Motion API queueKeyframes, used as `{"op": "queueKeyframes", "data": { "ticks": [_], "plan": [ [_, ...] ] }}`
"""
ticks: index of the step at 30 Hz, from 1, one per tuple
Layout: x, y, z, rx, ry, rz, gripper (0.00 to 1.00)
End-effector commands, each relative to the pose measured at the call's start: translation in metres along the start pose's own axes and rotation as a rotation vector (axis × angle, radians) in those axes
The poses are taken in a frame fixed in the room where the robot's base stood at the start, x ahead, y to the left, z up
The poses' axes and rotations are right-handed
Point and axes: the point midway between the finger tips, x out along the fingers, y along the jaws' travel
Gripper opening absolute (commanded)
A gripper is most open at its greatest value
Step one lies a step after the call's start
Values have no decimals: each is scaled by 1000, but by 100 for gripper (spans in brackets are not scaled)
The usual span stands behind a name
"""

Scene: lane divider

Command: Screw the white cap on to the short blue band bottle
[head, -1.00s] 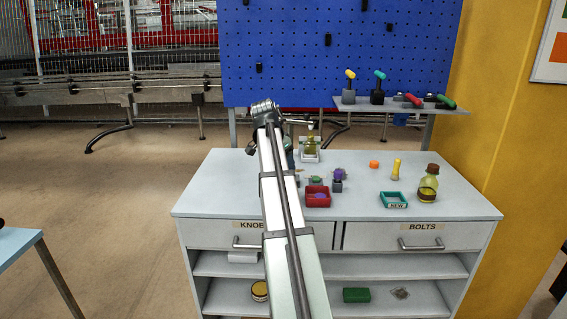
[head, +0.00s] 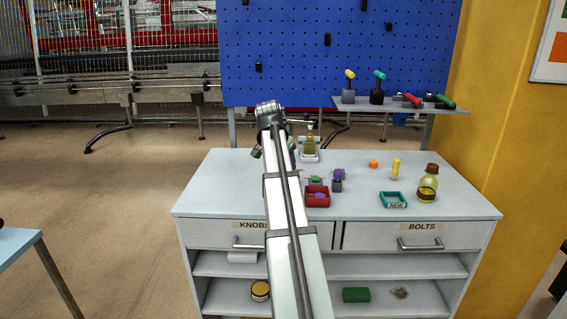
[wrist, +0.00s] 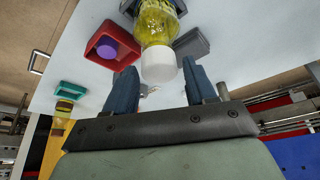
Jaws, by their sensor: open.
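The bottle (wrist: 157,28) holds yellow liquid and shows at the top of the wrist view, with bits of blue at the frame's edge. The white cap (wrist: 158,65) sits on its mouth; how tight it is I cannot tell. My gripper (wrist: 161,66) is open, its two dark blue fingers on either side of the cap with visible gaps. In the head view my arm hides this bottle and cap, and most of my gripper.
A red tray (head: 309,200) with a purple piece stands just right of my arm. Another yellow-liquid bottle (head: 310,146) stands behind it on a white holder. A teal tray (head: 393,205) and brown-capped bottle (head: 428,185) stand at right.

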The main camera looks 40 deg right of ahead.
Motion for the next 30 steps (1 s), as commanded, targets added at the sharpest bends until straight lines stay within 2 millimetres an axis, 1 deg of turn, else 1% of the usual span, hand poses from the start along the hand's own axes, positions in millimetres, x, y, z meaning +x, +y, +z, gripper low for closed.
{"op": "queueKeyframes", "data": {
  "ticks": [6,14,22,29,30],
  "plan": [
    [0,1,0,-106,1,-44,55],
    [0,1,0,-114,0,-48,55],
    [0,3,0,-237,1,-99,55],
    [0,2,0,-250,1,-104,55],
    [0,2,0,-250,1,-104,52]
  ]
}}
